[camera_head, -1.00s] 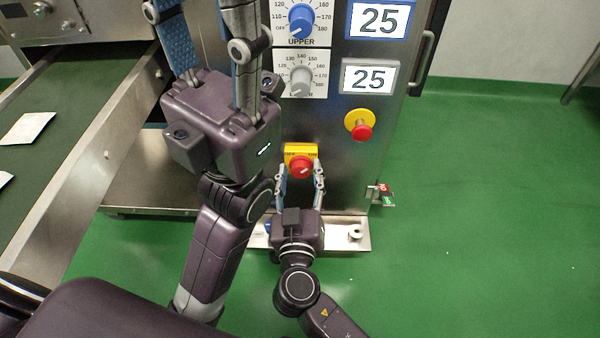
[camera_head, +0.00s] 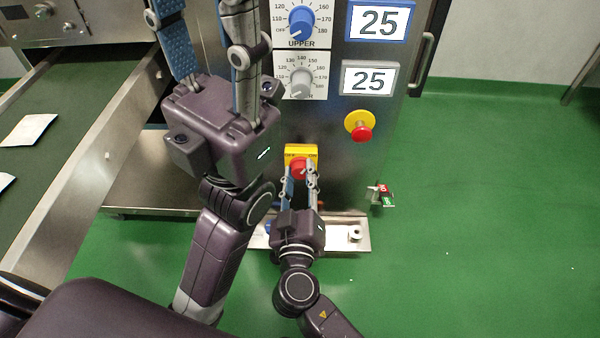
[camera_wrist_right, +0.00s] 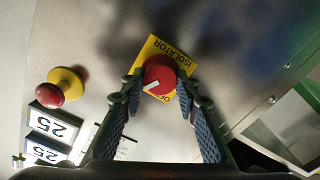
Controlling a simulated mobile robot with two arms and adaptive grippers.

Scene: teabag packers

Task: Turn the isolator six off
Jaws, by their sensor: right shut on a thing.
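The isolator is a red rotary knob (camera_head: 298,167) on a yellow plate (camera_head: 301,149), low on the steel cabinet front. In the right wrist view the red knob (camera_wrist_right: 159,74) has a white pointer mark slanting toward the lower left, and the plate (camera_wrist_right: 178,52) reads ISOLATOR upside down. My right gripper (camera_head: 299,172) is shut on the knob, one finger on each side. The plate's lettering is partly hidden. My left gripper (camera_head: 198,22) is open and empty, raised in front of the cabinet at the upper left.
A red emergency button (camera_head: 361,132) on a yellow base sits up and right of the isolator. Blue (camera_head: 301,22) and grey (camera_head: 300,82) dials and two displays reading 25 are above. A conveyor (camera_head: 75,95) is at left; green floor is clear at right.

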